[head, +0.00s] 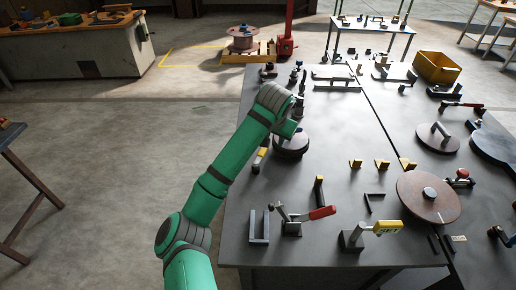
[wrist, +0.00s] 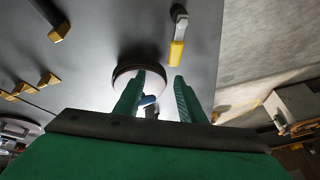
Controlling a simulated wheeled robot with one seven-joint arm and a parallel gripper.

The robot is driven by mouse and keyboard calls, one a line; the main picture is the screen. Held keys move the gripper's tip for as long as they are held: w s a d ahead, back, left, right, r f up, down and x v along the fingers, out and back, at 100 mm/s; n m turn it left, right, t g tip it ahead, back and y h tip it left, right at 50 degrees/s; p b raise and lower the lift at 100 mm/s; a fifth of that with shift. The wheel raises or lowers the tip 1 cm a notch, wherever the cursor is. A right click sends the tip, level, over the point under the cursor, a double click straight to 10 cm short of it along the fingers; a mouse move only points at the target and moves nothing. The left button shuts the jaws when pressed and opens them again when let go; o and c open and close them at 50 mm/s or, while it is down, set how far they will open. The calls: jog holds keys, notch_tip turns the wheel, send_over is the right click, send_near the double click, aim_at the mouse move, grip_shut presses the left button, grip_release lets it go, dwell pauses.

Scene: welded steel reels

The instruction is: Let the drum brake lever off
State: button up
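A yellow lever grip marked SET (head: 386,228) sticks out to the right from a dark stand near the table's front edge; it looks like the drum brake lever, but I cannot be sure. It looks roughly level and nothing touches it. My gripper (head: 288,130) is far behind and left of it, over a round dark disc (head: 291,147). In the wrist view its two green fingers (wrist: 160,75) are spread apart, with the disc (wrist: 126,73) beyond them and nothing visibly clasped. A small blue-tipped part shows between the fingers; I cannot tell what it is.
A red-handled clamp (head: 318,213) stands left of the SET lever, and a large brown disc (head: 428,204) lies behind it on the right. A yellow-ended piece (head: 260,158) lies by the table's left edge. Several small yellow blocks (head: 382,164) stand mid-table.

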aim_at(264, 149)
jog(key=shift+n+y, duration=0.3)
jog(key=shift+y, duration=0.1)
jog(key=w+a+f, duration=0.1)
jog(key=f, duration=0.2)
jog(key=w+a+f, duration=0.1)
jog(key=w+f, duration=0.1)
jog(key=f, duration=0.1)
jog(key=w+a+f, duration=0.1)
jog(key=f, duration=0.2)
jog(key=shift+w+a+f, duration=0.15)
jog(key=shift+f, duration=0.2)
grip_shut()
